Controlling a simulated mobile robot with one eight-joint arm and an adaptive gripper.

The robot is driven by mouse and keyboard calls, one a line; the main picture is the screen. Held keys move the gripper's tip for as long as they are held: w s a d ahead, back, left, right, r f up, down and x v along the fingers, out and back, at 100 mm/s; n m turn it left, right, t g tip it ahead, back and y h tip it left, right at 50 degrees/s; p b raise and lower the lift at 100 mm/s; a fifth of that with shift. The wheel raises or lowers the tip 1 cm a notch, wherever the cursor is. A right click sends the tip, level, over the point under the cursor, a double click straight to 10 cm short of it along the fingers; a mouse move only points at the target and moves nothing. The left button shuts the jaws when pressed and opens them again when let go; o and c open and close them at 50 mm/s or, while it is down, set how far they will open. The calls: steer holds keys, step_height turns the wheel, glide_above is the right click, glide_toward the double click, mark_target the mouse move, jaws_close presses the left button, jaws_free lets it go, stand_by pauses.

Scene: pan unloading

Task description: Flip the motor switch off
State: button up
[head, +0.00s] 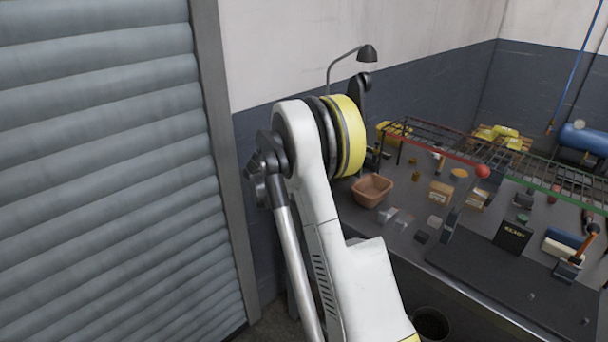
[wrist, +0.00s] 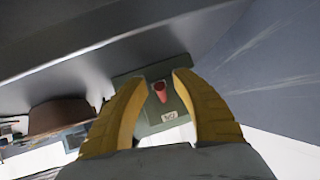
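In the wrist view, a grey-green switch box (wrist: 168,127) shows between the fingertips. A small red switch (wrist: 160,91) stands out from it, with a pale label below. I take this to be the motor switch; its on or off position cannot be told. My gripper (wrist: 158,80) has two yellow fingers spread apart, one on each side of the red switch, with nothing held. Whether a finger touches the switch or box cannot be told. In the head view, my arm covers the middle, and neither the gripper nor the switch can be made out.
A dark workbench (head: 500,266) at the right carries a brown bin (head: 372,190), small boxes and tools. A wire rack with a red front rail (head: 438,148) stands above it. A roller shutter (head: 100,170) fills the left. A bent lamp (head: 367,54) rises behind my arm.

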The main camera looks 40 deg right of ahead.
steer(key=v, duration=1.2)
